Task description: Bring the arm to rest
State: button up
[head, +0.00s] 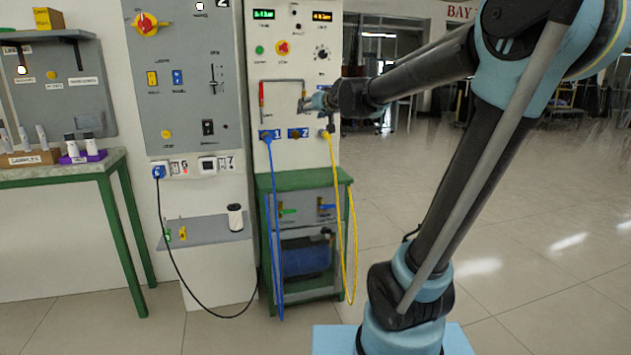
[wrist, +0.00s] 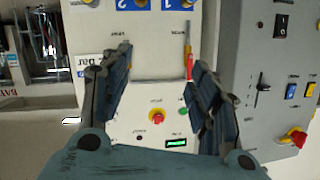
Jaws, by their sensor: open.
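My gripper (head: 306,104) is at the end of my raised arm, which reaches from the right toward the white control panel (head: 298,150). In the wrist view my gripper (wrist: 161,56) shows two dark fingers spread wide apart, with nothing between them. The panel's face (wrist: 150,97) is seen upside down beyond them. A red-handled lever (head: 262,96) is on the panel left of my gripper; it also shows beside the right-hand finger in the wrist view (wrist: 189,64). Whether a finger touches the panel or the lever, I cannot tell.
Blue (head: 271,210) and yellow (head: 342,215) cables hang from sockets below my gripper. A green stand (head: 265,182) holds a blue cylinder (head: 304,257). A grey panel (head: 185,75) and a workbench (head: 60,174) stand to the left. Open floor (head: 530,215) lies to the right.

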jog(key=s+d+f+g+h, duration=0.2)
jog(key=s+d+f+g, duration=0.2)
jog(key=s+f, duration=0.7)
jog(key=s+d+f+m+g+h, duration=0.1)
jog(key=s+d+f+g+h, duration=0.1)
jog(key=s+d+f, duration=0.7)
jog(key=s+d+f+g+h, duration=0.2)
jog(key=s+d+f+g, duration=0.3)
jog(key=s+f, duration=0.9)
jog(key=s+d, duration=0.2)
jog(key=s, duration=0.2)
jog(key=shift+s+d+m+g, duration=0.15)
jog(key=shift+s+m+g, duration=0.15)
jog(key=shift+s+m, duration=0.1)
jog(key=shift+w+f, duration=0.25)
jog(key=shift+w, duration=0.25)
